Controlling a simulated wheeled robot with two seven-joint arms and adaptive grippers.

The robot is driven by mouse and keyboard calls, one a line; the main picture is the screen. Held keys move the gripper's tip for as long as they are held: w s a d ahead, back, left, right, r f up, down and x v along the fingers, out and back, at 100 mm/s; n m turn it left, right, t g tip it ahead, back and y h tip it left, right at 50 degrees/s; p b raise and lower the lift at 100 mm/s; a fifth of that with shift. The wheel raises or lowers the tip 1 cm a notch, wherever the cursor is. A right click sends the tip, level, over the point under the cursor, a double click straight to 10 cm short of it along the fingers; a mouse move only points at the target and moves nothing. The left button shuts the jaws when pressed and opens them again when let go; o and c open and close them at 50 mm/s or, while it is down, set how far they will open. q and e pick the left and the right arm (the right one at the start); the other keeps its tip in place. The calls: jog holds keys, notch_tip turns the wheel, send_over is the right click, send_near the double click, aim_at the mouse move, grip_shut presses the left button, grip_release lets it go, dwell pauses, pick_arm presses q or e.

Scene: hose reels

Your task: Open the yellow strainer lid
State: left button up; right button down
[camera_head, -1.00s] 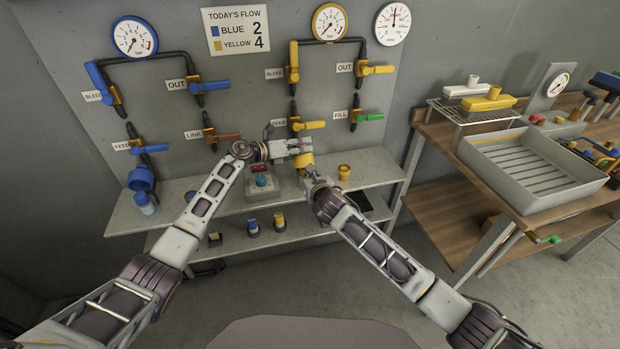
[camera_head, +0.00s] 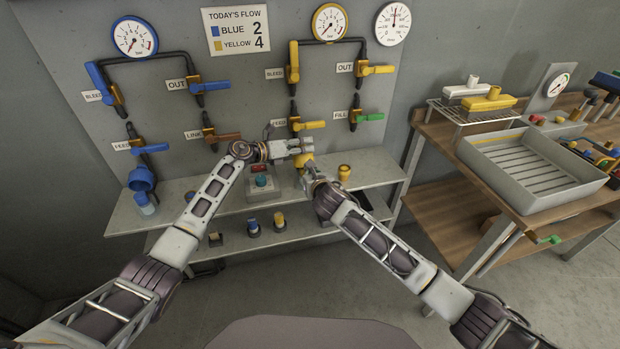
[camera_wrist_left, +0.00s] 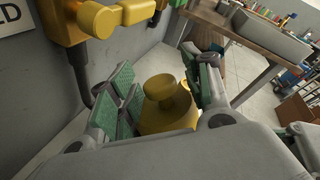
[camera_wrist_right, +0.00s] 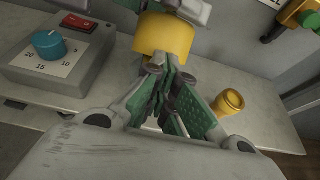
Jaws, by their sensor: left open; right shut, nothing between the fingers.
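The yellow strainer (camera_head: 304,160) hangs below the yellow line on the wall panel and is partly hidden by my grippers. Its round yellow knob (camera_wrist_left: 159,88) and wider body (camera_wrist_left: 172,118) show in the left wrist view. My left gripper (camera_head: 309,146) is open, with its green-padded fingers on either side of the knob; I cannot tell whether they touch it. My right gripper (camera_wrist_right: 160,68) is shut and empty, just below and in front of the yellow cylinder (camera_wrist_right: 164,36) in the right wrist view. Contact there is unclear.
A yellow cup-like piece (camera_head: 344,171) stands on the shelf to the right. A control box with a blue-green dial (camera_wrist_right: 49,44) and red switch stands left. Yellow feed handle (camera_head: 314,125) sits just above my left gripper. A wooden bench with a tray (camera_head: 535,172) is farther right.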

pick_arm(q)
jog(key=shift+s+a, duration=0.1)
jog(key=v, duration=1.1)
jog(key=shift+s+a, duration=0.2)
jog(key=shift+a, duration=0.15)
jog(key=shift+f, duration=0.1)
dwell(0.5)
